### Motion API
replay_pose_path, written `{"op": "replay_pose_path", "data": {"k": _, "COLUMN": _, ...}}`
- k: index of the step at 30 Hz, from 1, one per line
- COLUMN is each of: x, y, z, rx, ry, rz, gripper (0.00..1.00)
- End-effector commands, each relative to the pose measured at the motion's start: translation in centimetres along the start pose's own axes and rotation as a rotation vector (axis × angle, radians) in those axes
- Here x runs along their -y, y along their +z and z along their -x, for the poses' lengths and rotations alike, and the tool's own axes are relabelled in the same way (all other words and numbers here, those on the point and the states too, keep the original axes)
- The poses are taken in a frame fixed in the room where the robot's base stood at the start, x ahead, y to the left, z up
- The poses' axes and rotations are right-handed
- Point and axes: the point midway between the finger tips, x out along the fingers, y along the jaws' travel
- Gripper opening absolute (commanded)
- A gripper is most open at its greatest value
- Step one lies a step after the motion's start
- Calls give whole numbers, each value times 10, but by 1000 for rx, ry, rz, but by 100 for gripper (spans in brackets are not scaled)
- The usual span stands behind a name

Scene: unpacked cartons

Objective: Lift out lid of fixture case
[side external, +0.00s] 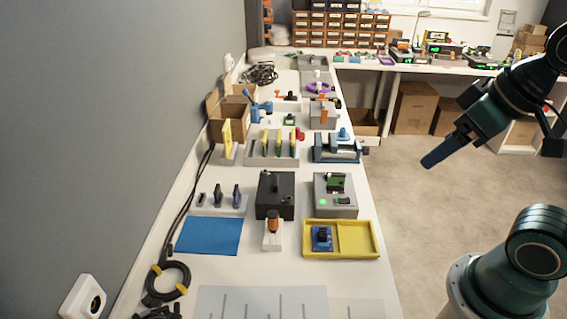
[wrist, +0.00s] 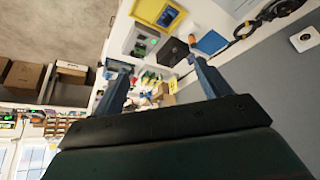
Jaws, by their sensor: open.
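A black box (side external: 275,195) with a small upright handle on top stands mid-bench; it looks like the fixture case with its lid on, though the lid seam is too small to see. The box also shows in the wrist view (wrist: 173,52), beyond the fingers. Beside it, to the right, is a grey fixture (side external: 335,208) with green boards on it. My gripper (side external: 436,158) hangs in the air right of the bench, well apart from the box. In the wrist view my gripper (wrist: 162,84) has its two fingers wide apart with nothing held between them.
A yellow tray (side external: 371,225) with a blue part, an orange-handled tool (side external: 273,232) and a blue mat (side external: 209,236) lie nearer the camera. A blue vise (side external: 336,149) and a rack of boards (side external: 272,158) stand behind. The wall borders the bench's left; open floor lies right.

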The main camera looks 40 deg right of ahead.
Motion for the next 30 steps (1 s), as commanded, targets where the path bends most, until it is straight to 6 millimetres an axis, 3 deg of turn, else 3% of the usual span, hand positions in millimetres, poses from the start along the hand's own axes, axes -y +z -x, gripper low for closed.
{"op": "replay_pose_path", "data": {"k": 5, "x": 0, "y": -6, "z": -1, "rx": 4, "ry": -2, "rz": 13, "gripper": 76}}
{"op": "replay_pose_path", "data": {"k": 11, "x": 2, "y": -27, "z": -7, "rx": 20, "ry": -12, "rz": 63, "gripper": 76}}
{"op": "replay_pose_path", "data": {"k": 20, "x": 5, "y": -81, "z": -31, "rx": 55, "ry": -47, "rz": 191, "gripper": 76}}
{"op": "replay_pose_path", "data": {"k": 30, "x": 5, "y": -139, "z": -77, "rx": 85, "ry": -103, "rz": 337, "gripper": 76}}
